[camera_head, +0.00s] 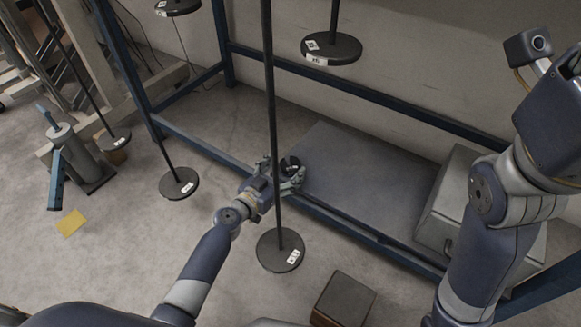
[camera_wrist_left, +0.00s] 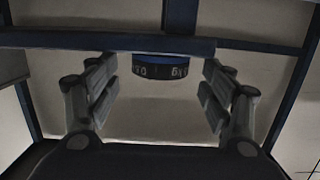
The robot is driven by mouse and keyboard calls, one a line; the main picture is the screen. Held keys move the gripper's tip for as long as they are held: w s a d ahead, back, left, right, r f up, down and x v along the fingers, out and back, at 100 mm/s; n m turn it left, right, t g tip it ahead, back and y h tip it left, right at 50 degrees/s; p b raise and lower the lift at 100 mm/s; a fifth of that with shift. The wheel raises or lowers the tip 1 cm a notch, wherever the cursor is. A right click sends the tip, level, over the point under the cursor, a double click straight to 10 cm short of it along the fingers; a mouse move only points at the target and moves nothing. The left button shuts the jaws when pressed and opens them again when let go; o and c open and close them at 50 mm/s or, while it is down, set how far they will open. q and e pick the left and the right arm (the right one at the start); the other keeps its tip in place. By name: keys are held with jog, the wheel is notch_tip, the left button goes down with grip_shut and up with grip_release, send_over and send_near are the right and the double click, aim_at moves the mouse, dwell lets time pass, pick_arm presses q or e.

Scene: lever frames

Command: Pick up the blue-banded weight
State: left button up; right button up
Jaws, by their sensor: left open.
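The blue-banded weight (camera_wrist_left: 160,68) shows in the left wrist view as a dark block with a blue top band and white markings. It lies ahead of my left gripper (camera_wrist_left: 160,97), in the gap between the two open fingers, and neither finger touches it in the picture. In the head view my left gripper (camera_head: 292,177) is beside the grey platform's near left corner. A small dark round thing at its fingers may be the weight, but its band cannot be made out there. My right arm is at the right; its gripper is out of view.
Dark discs hang on rods, one near my left forearm (camera_head: 280,250), one at the back (camera_head: 331,48), one at left (camera_head: 179,183). A blue frame (camera_head: 370,97) surrounds the grey platform (camera_head: 365,175). A grey box (camera_head: 450,195) and a brown box (camera_head: 343,300) stand nearby.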

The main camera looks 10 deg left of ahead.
pick_arm(q)
jog(key=shift+w+d+f, duration=0.1)
jog(key=shift+w, duration=0.2)
jog(key=shift+c, duration=0.6)
jog(key=c, duration=1.2)
